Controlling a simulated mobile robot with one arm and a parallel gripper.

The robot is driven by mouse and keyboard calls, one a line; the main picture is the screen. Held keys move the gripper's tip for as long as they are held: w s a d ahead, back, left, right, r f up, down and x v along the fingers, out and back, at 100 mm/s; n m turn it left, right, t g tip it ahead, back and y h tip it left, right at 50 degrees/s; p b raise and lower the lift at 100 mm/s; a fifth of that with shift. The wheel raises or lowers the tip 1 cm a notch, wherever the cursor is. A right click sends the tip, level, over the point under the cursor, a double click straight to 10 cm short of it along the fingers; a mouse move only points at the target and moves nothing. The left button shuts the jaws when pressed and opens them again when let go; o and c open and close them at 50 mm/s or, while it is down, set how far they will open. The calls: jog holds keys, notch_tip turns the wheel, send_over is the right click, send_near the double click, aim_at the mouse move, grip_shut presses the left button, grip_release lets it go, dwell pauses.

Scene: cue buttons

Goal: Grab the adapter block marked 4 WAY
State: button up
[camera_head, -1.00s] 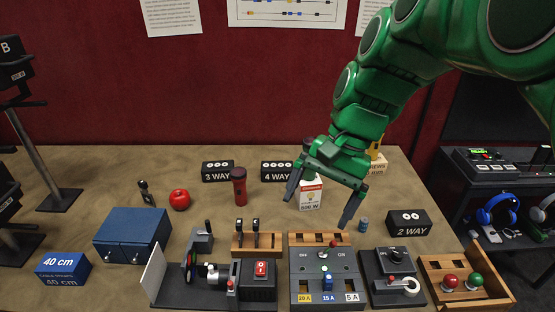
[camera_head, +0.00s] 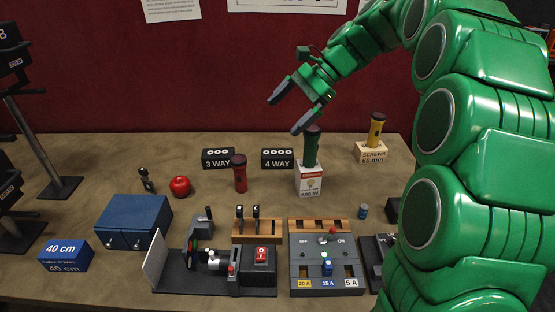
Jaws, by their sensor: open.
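The adapter block marked 4 WAY (camera_head: 277,159) is a small black block with white lettering, standing toward the back of the table. My gripper (camera_head: 285,112) is open and empty, up in the air above and behind the 4 WAY block, against the red wall. Its two fingers point down and to the left. A similar black block marked 3 WAY (camera_head: 217,158) stands to the left of the 4 WAY block.
A dark green flashlight (camera_head: 311,147) stands on a white box (camera_head: 308,181) just right of the 4 WAY block. A red flashlight (camera_head: 239,173) stands in front, between the two blocks. A yellow flashlight (camera_head: 376,130) rests on a SCREWS box (camera_head: 371,153). Switch panels fill the front.

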jog(key=w+d+f+m+y, duration=0.2)
jog(key=w+f+m, duration=0.1)
jog(key=w, duration=0.5)
jog(key=w+d+f+m+t+y, duration=0.1)
jog(key=w+d+f+m, duration=0.15)
jog(key=w, duration=0.55)
jog(key=w+d+f+m+y, duration=0.1)
jog(key=w+f+m+y, duration=0.15)
jog(key=w, duration=0.55)
send_near(281, 158)
jog(key=shift+h, duration=0.25)
jog(key=w+a+f, duration=0.2)
jog(key=w, duration=0.1)
jog(key=shift+f, duration=0.4)
jog(key=shift+x, duration=3.9)
jog(key=shift+w, duration=0.1)
jog(key=shift+c, duration=0.3)
jog(key=c, duration=1.2)
jog(key=shift+c, duration=0.2)
